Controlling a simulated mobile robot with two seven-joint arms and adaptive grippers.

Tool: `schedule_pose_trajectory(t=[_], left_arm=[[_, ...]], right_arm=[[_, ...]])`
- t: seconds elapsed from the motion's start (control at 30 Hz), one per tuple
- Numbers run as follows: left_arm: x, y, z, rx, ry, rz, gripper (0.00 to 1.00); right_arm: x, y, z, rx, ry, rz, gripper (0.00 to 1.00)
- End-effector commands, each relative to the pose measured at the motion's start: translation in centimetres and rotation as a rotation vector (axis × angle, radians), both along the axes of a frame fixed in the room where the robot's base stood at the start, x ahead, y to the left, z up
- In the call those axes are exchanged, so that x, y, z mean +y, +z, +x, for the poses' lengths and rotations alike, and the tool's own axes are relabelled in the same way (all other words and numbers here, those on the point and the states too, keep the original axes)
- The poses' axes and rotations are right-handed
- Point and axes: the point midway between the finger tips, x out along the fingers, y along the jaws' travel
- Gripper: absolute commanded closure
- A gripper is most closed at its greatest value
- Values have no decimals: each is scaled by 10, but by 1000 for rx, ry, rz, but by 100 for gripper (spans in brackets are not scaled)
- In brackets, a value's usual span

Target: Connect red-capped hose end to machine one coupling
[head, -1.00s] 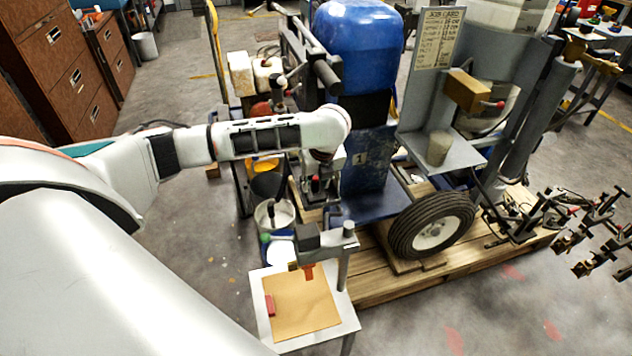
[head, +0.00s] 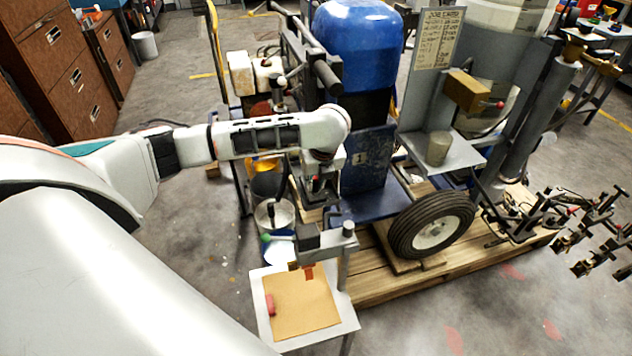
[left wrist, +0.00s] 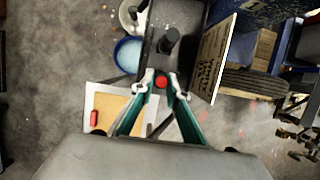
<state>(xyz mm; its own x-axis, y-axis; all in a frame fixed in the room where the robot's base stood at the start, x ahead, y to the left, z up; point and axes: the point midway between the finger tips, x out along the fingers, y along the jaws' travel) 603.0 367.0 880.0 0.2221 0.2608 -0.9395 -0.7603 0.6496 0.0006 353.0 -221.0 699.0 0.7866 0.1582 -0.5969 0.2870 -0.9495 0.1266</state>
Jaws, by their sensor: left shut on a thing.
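Machine one is the blue-tanked unit (head: 362,40) with a "1" plate (head: 358,158), standing on a pallet in the head view. My left gripper (head: 317,186) hangs in front of its blue frame, its fingers partly hidden by the wrist. In the left wrist view, the left gripper (left wrist: 160,84) is shut on the red-capped hose end (left wrist: 161,81), with the round red cap between the fingertips. A black upright fitting (left wrist: 169,40) stands just beyond the fingertips; I cannot tell whether it is the coupling. The hose is not clearly visible. My right gripper is out of view.
A small table (head: 345,322) with a tan board and a red block stands below the gripper. Buckets (head: 273,215) stand left of the machine. A wheel (head: 431,225) and a signboard (head: 437,38) are to the right.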

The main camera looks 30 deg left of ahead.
Motion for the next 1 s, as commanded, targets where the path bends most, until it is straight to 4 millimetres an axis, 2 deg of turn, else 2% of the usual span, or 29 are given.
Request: schedule_pose_trajectory(t=[0.77,1.0], left_arm=[[0,13,0,-1,0,0,100],[0,24,1,-2,0,-1,100]], right_arm=[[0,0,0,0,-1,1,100],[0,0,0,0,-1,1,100]])
